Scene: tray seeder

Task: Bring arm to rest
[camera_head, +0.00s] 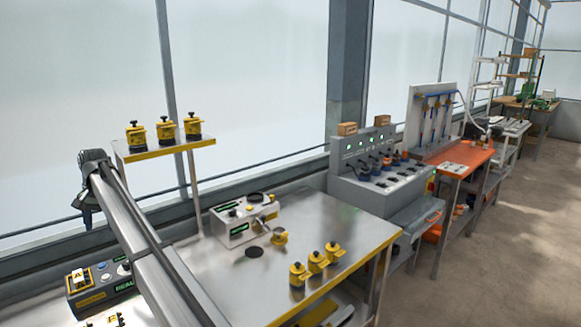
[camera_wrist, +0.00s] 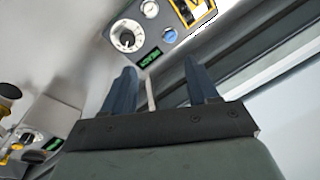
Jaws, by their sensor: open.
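My arm (camera_head: 140,235) reaches up across the left of the head view, and its end stands near the window. My gripper (camera_head: 86,218) points down there, left of the raised shelf. In the wrist view my gripper (camera_wrist: 162,75) shows two dark blue fingers spread apart with nothing held between them. A control box with a dial and gauges (camera_wrist: 128,38) lies beyond the fingertips, apart from them. It appears to be the grey box with a green label at the lower left of the head view (camera_head: 100,290).
A steel table (camera_head: 330,215) holds several yellow-and-black units (camera_head: 315,262) and a white device (camera_head: 235,232). A raised shelf (camera_head: 165,150) bears 3 more units (camera_head: 166,130). A grey console (camera_head: 380,190) and an orange bench (camera_head: 460,165) stand farther right. Open floor lies at the right.

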